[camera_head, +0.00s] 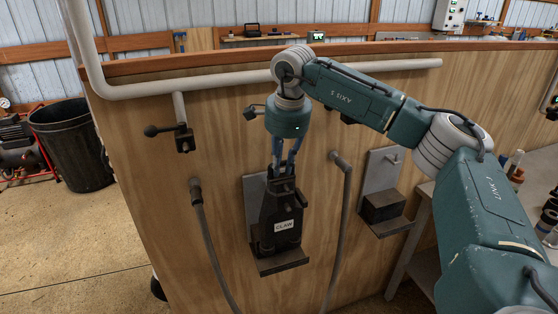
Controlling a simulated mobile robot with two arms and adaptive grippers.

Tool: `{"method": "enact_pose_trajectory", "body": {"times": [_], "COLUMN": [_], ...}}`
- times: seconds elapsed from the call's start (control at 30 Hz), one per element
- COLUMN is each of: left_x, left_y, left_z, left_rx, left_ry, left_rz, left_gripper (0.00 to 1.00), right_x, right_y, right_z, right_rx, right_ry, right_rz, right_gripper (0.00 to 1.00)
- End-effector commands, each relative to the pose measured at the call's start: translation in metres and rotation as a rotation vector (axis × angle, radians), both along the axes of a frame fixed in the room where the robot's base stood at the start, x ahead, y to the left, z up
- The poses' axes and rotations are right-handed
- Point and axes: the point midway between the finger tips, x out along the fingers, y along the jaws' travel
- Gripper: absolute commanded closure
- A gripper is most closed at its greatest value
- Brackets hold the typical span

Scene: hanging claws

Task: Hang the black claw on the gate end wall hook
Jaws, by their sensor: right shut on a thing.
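The black claw (276,214) carries a white "CLAW" label and hangs roughly upright. It is in front of a grey wall plate with a dark ledge (284,264). My right gripper (284,169) points down with its blue fingers shut on the top of the claw. I cannot tell whether the claw rests on the ledge or is clear of it. I cannot tell which wall fitting is the gate end wall hook. My left gripper is not in view.
A white pipe (210,81) runs along the wooden wall (135,160). A black-handled fitting (183,140) is at left. Hoses hang at both sides of the claw. A second plate (379,170) with a dark block stands at right. A black bin (72,145) is far left.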

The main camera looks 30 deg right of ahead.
Motion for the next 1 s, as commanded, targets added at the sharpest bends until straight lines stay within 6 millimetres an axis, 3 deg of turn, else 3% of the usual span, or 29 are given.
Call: {"method": "enact_pose_trajectory", "body": {"times": [0.47,0.8,1.0], "left_x": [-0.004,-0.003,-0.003], "left_y": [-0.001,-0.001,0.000], "left_z": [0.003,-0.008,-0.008], "left_rx": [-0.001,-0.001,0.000], "left_ry": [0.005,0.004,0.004], "left_rz": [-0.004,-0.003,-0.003], "left_gripper": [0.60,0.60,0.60], "right_x": [0.002,0.002,0.002], "right_y": [0.000,-0.001,-0.001], "right_z": [0.004,-0.014,-0.015], "right_rx": [-0.003,-0.003,-0.003], "right_ry": [-0.010,-0.011,-0.011], "right_rz": [-0.010,-0.010,-0.010], "right_gripper": [1.00,1.00,1.00]}}
